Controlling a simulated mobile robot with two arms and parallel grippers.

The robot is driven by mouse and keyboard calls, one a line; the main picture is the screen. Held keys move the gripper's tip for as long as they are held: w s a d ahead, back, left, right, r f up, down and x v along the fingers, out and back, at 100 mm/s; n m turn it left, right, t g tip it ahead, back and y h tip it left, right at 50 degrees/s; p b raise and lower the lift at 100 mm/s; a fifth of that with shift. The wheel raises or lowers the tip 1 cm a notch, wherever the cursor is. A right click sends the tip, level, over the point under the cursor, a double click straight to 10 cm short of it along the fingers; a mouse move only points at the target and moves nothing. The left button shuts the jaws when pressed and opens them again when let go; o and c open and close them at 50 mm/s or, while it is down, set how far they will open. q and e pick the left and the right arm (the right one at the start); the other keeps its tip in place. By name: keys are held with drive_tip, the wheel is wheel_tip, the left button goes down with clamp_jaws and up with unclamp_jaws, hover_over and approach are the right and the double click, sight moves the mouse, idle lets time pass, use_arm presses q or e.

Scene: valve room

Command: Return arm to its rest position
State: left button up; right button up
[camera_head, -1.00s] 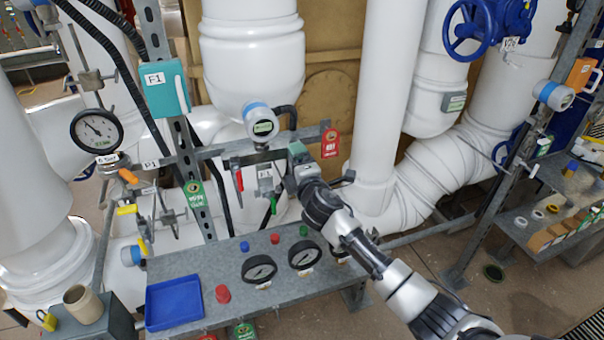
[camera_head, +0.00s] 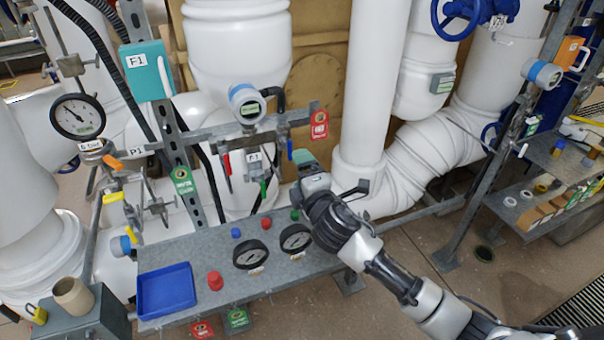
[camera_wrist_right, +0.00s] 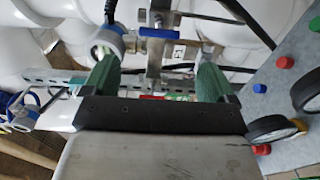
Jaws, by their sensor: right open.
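My right arm comes in from the lower right in the head view. Its gripper (camera_head: 308,168) is in front of the pipe rack, below the metal rail and right of the small valves. In the right wrist view the two green fingers of the gripper (camera_wrist_right: 158,78) stand wide apart with nothing between them. A blue valve handle (camera_wrist_right: 170,33) shows beyond the fingers, apart from them. The transmitter with a blue ring (camera_head: 246,103) is up and left of the gripper in the head view. My left gripper is not in view.
The grey shelf (camera_head: 215,270) below the gripper carries a blue tray (camera_head: 166,290), two dial gauges (camera_head: 250,255) and red, blue and green caps. A white vertical pipe (camera_head: 368,90) stands close behind the gripper. Open floor (camera_head: 420,270) lies right of the shelf.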

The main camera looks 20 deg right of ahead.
drive_tip(key=s+d+f+m+g+h, duration=0.1)
drive_tip(key=s+f+m+g+h, duration=0.1)
drive_tip(key=s+f+m+g, duration=0.85)
drive_tip(key=s+f+m+g+y, duration=0.1)
drive_tip(key=s+f+m+g, duration=0.15)
drive_tip(key=s, duration=0.95)
drive_tip(key=s+f+m+g+y, duration=0.1)
drive_tip(key=s+f+m+g, duration=0.2)
drive_tip(key=s, duration=0.9)
wheel_tip(320, 180, down, 24)
drive_tip(key=s+d+f+g, duration=0.1)
drive_tip(key=s+d+f, duration=0.1)
drive_tip(key=s+f, duration=1.4)
drive_tip(key=shift+s+d+f+h, duration=0.3)
drive_tip(key=shift+d+f, duration=0.05)
drive_tip(key=shift+f, duration=0.4)
